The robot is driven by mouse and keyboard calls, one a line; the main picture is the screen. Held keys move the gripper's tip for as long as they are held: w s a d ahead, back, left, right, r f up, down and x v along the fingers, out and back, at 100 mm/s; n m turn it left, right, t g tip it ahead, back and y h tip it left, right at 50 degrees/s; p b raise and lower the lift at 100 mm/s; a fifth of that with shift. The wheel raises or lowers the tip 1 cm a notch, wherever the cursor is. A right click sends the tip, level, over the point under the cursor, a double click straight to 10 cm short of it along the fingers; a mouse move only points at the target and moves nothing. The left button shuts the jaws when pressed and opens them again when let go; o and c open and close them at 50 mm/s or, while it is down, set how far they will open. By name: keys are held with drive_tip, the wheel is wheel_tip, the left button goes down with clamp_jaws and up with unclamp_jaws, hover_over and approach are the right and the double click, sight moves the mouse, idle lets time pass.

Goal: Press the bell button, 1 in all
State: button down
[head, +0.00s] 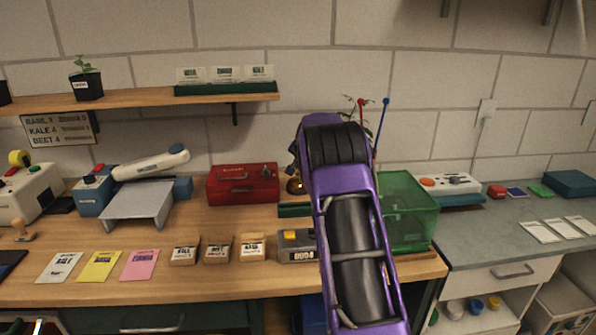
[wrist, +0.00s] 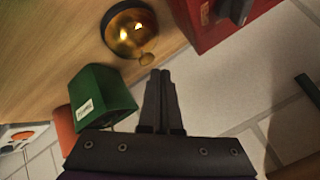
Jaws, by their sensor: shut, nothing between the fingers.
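In the head view only part of the bell (head: 294,186) shows beside my purple arm. My gripper (wrist: 160,74) is shut and empty. In the head view my arm hides most of the gripper.
A red box (head: 243,184) stands left of the bell, also close by in the wrist view (wrist: 207,22). A green clear bin (head: 412,215) stands right of my arm. Seed packets (head: 184,251) lie in front.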

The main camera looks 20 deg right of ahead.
drive_tip(key=shift+r, duration=0.1)
drive_tip(key=shift+r+p, duration=1.7)
drive_tip(key=shift+r, duration=0.85)
